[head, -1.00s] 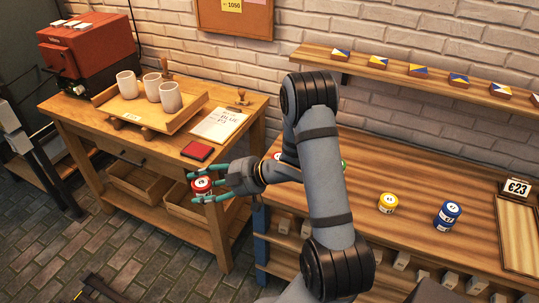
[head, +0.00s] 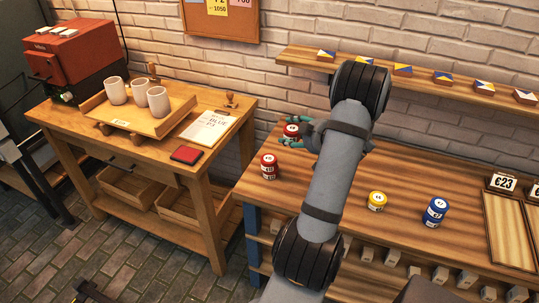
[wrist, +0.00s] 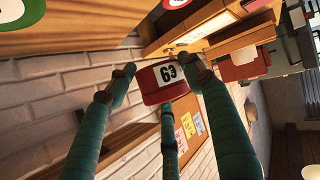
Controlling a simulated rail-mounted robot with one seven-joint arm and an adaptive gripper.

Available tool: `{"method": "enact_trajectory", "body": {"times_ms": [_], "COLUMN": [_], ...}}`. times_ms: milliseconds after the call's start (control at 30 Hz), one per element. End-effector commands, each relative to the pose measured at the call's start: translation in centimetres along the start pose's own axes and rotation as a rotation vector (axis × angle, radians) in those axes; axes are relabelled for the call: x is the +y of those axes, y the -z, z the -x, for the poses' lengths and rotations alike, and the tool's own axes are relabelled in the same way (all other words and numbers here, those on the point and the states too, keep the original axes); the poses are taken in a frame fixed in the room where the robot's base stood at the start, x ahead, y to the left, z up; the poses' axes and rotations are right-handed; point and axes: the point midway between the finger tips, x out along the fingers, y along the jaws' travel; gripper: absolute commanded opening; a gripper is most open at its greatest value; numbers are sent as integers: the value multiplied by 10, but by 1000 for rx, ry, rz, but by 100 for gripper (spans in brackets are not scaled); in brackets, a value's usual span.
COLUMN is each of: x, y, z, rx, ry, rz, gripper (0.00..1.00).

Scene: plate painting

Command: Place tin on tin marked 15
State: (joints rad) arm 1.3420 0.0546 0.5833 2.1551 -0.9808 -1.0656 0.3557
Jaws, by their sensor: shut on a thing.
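My gripper (head: 293,139), with teal fingers, is shut on a red tin (head: 291,129) above the back left of the right bench. In the wrist view the held tin (wrist: 153,93) shows a white label that looks like 63, between the fingers. A stack of two red tins (head: 268,167) stands on the bench's left end, in front of and left of my gripper. A red tin (wrist: 12,12) and a green tin (wrist: 175,3) show at the top of the wrist view. I cannot read a 15 on any tin.
A yellow tin (head: 377,202) and a stack of blue tins (head: 435,212) stand right of my arm on the right bench (head: 400,185). A shelf (head: 430,85) with small blocks runs behind it. The left table (head: 75,131) holds a tray with cups, a notepad and a red pad.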

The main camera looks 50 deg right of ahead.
Motion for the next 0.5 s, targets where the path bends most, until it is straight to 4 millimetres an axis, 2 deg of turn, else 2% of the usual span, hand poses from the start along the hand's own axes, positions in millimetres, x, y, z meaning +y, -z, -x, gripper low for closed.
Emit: {"method": "enact_trajectory", "body": {"times_ms": [33, 200, 333, 500], "x": [-14, -46, -59, -66], "y": [0, 2, 4, 1], "z": [-12, -41, -54, -61], "rx": [0, -1, 0, -1], "ry": [8, 6, 4, 1], "rz": [-3, -1, 0, 0], "gripper": [22, 22, 22, 22]}}
